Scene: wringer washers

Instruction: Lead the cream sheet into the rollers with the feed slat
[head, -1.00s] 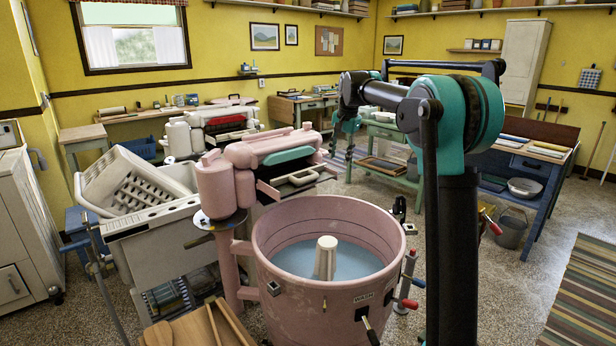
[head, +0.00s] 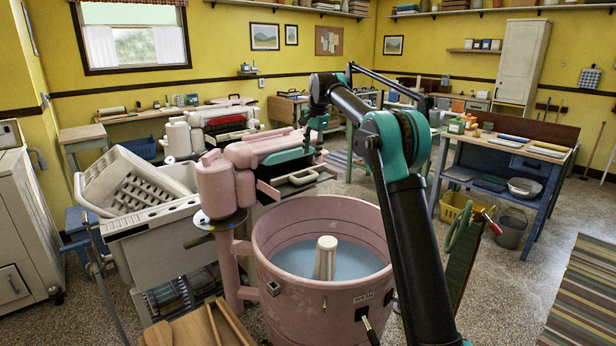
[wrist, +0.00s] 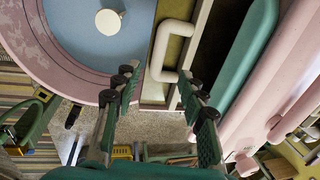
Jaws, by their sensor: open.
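The pink wringer (head: 240,152) stands beside the pink washer tub (head: 335,208). Its long teal part (head: 288,155) also shows in the wrist view (wrist: 238,55); I cannot tell whether it is a roller or a cover. A cream bent bar (wrist: 160,55) lies over a tray below the wringer. I cannot make out a cream sheet there. Wooden slats (head: 231,323) lie front left; I cannot tell whether one is the feed slat. My gripper (wrist: 158,80) is open and empty, above the gap between tub and wringer, its fingers to either side of the cream bar's near end.
The tub holds blue water (head: 298,257) and a cream agitator (head: 325,256). A white basket (head: 130,185) rests on the sink at left.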

